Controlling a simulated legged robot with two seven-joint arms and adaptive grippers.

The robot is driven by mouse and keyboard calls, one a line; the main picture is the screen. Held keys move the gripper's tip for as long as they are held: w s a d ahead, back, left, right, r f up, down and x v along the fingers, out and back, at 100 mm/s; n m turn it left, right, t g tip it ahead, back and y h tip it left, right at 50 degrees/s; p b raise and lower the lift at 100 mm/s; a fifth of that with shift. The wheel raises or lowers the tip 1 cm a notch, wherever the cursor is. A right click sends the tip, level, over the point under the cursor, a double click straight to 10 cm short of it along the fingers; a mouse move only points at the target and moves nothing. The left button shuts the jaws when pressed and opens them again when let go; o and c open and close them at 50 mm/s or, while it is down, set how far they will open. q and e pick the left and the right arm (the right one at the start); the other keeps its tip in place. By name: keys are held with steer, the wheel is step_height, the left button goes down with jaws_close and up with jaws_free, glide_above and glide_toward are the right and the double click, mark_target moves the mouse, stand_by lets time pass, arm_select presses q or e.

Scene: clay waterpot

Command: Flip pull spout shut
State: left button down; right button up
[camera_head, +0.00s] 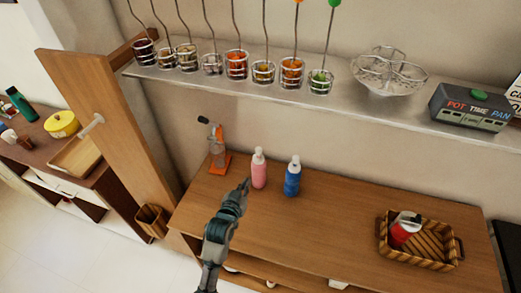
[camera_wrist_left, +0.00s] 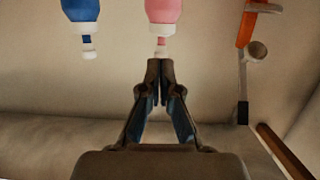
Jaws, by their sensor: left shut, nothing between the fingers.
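A pink bottle (camera_head: 259,172) with a white top stands upright on the wooden table (camera_head: 310,232). A blue bottle (camera_head: 292,181) with a white top stands just right of it. My left gripper (camera_head: 246,183) is shut and empty, close to the left front of the pink bottle. In the left wrist view, which is upside down, the shut fingertips (camera_wrist_left: 160,64) appear just beside the top of the pink bottle (camera_wrist_left: 165,12); I cannot tell if they touch. The blue bottle (camera_wrist_left: 82,11) shows farther left there. My right gripper is out of view.
An orange-based tool (camera_head: 219,160) stands left of the pink bottle. A wicker basket (camera_head: 440,264) holding a red bottle (camera_head: 402,231) sits at the table's right. A shelf (camera_head: 345,100) with hanging wire cups runs above. The table's middle is clear.

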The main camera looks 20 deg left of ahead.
arm_select(q)
step_height(320, 180, up, 8)
steer(key=w+t, duration=0.2)
steer(key=p, duration=0.1)
glide_above(259, 151)
steer(key=s, duration=0.3)
steer(key=shift+w+a+f+p, duration=0.1)
steer(key=shift+w+f, duration=0.1)
steer(key=shift+f, duration=0.55)
steer(key=shift+w+a+f+p, duration=0.15)
steer(key=shift+w+f, duration=0.1)
steer(key=shift+f, duration=0.45)
steer(key=shift+w+a+f+p, duration=0.1)
steer(key=shift+w+f, duration=0.1)
steer(key=shift+f, duration=0.55)
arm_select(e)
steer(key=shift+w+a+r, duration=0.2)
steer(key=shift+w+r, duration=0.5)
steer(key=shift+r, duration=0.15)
